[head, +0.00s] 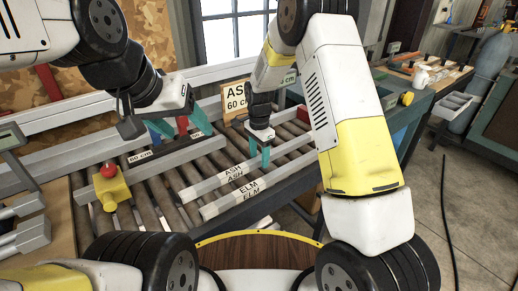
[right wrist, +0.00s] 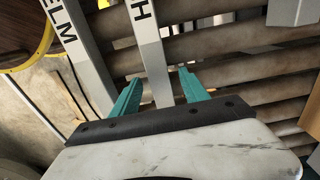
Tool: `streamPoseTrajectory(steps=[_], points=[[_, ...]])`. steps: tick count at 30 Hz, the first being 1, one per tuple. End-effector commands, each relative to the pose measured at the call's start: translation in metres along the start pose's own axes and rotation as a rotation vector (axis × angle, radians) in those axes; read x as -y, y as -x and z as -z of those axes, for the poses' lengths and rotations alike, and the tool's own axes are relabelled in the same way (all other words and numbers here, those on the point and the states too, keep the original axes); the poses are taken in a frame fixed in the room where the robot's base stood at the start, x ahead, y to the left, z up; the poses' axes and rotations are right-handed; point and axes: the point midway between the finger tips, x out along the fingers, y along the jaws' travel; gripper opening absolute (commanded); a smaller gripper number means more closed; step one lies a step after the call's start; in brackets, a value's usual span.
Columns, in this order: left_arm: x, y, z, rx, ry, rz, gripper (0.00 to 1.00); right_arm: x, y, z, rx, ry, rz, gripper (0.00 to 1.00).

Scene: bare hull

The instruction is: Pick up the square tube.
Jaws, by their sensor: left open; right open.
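Two pale grey square tubes lie side by side on the roller conveyor in the head view, one lettered ASH (head: 212,184) and one lettered ELM (head: 223,204). My right gripper (head: 260,153) is open over the ASH tube, pointing down. In the right wrist view, the ASH tube (right wrist: 147,50) runs between the open teal fingers (right wrist: 160,92), with a gap on each side. The ELM tube (right wrist: 85,55) lies left of them, outside the jaws. My left gripper (head: 181,128) is open near the conveyor's far rail, beside red and blue things; its grasp space is partly hidden.
An orange-framed sign (head: 236,101) reading ASH 60 cm stands behind the conveyor (head: 180,184). A yellow box with a red button (head: 110,185) sits on the near-left rail. A blue-green bench (head: 402,112) stands right. Open floor (head: 480,215) lies at right.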

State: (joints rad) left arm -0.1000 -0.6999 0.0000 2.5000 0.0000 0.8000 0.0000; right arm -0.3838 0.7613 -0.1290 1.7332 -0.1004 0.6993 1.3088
Motion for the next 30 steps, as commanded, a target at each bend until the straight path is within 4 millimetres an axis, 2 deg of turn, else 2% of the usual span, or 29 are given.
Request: streamPoseTrajectory(steps=[3, 11, 24, 30], points=[[0.0, 0.0, 0.0, 0.0, 0.0, 0.0, 0.65, 0.0, 0.0, 0.0, 0.0, 0.0, 0.0, 0.53], [0.0, 0.0, 0.0, 0.0, 0.0, 0.0, 0.65, 0.0, 0.001, 0.0, 0.0, 0.0, 0.0, 0.02], [0.0, 0.0, 0.0, 0.0, 0.0, 0.0, 0.65, 0.001, 0.002, 0.0, 0.0, 0.0, 0.002, 0.0], [0.0, 0.0, 0.0, 0.0, 0.0, 0.0, 0.65, 0.001, 0.013, 0.0, -0.002, 0.0, 0.004, 0.0]])
